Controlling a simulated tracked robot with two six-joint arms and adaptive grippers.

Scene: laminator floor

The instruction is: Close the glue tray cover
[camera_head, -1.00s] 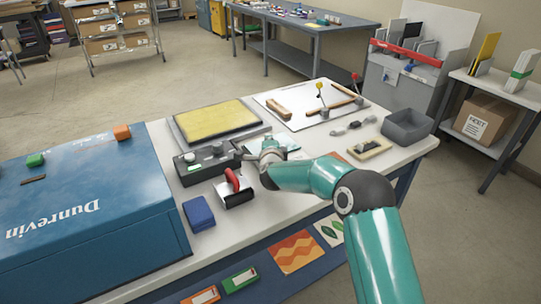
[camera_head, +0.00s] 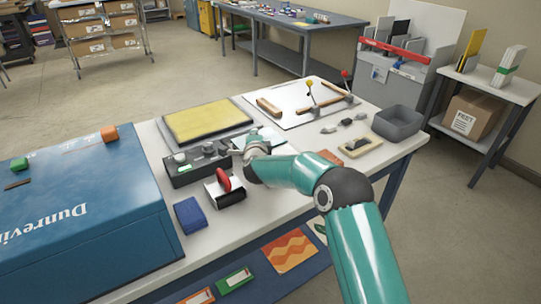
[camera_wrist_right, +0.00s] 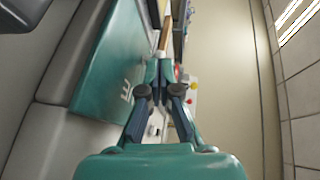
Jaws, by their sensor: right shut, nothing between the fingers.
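I cannot tell for certain which thing is the glue tray cover. A shallow dark tray with a yellow top (camera_head: 207,120) lies flat at the back of the table. A dark box with knobs (camera_head: 190,168) is in front of it. My right gripper (camera_head: 254,142) is at the right end of this box, in front of a pale sheet, shut and empty. Its fingers partly hide the sheet, and contact cannot be told. The right wrist view shows the closed fingers (camera_wrist_right: 165,75). My left gripper is in neither view.
A large blue box lettered "Dunrevin" (camera_head: 75,215) fills the table's left. A red-handled tool (camera_head: 224,186) and a blue block (camera_head: 190,215) lie near the front. A white board with levers (camera_head: 300,100) and a grey bin (camera_head: 398,123) are to the right.

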